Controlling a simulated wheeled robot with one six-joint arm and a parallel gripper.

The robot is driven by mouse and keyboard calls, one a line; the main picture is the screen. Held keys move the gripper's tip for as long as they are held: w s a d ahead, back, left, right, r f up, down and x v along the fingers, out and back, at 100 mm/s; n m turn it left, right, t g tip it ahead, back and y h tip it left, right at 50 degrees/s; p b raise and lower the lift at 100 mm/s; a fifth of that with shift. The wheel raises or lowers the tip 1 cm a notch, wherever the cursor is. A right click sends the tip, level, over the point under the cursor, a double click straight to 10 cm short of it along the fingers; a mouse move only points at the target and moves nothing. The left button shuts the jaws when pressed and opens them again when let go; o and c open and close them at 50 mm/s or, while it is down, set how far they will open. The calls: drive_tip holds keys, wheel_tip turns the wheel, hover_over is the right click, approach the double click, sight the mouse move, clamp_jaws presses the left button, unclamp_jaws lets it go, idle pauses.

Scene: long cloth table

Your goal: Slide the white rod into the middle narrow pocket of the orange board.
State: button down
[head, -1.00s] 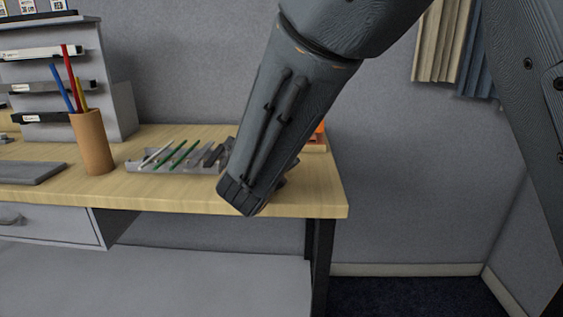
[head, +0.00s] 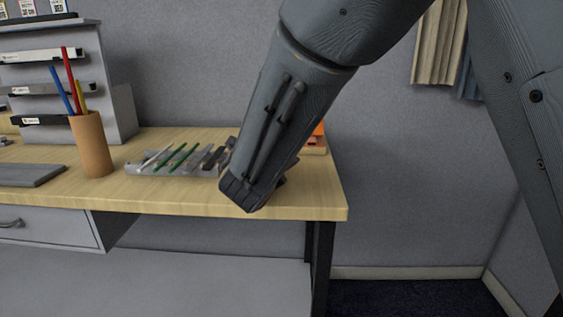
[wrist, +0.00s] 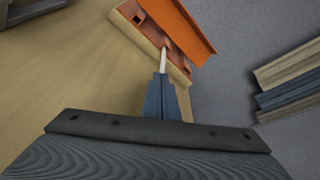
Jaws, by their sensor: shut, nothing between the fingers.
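The orange board (wrist: 180,28) is at the top of the wrist view, on a light wooden base, with dark openings along its face. A thin white rod (wrist: 163,58) reaches from the tips of my gripper (wrist: 162,77) to the board's lower part, near one opening. How deep it sits in the pocket I cannot tell. My gripper's fingers are shut, with the rod just beyond their tips and not between them. In the head view only a corner of the orange board (head: 319,129) shows behind my arm; the fingers and this rod are hidden there.
A grey tray (head: 135,168) with several thin rods, one pale and some green, lies left of my arm. A brown pencil cup (head: 92,146) stands farther left, before grey shelves (head: 122,112). The wooden table (head: 180,200) is clear along its front edge.

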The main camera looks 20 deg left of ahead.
drive_tip(key=shift+w+a+b, duration=0.15)
drive_tip(key=shift+w+a, duration=0.15)
drive_tip(key=shift+w, duration=1)
drive_tip(key=shift+w+a+b, duration=0.15)
drive_tip(key=shift+w+a, duration=0.2)
drive_tip(key=shift+w, duration=1)
drive_tip(key=shift+w+a+b, duration=0.15)
drive_tip(key=shift+w+a, duration=0.15)
drive_tip(key=shift+w, duration=1)
idle(0.6)
drive_tip(key=shift+s, duration=0.1)
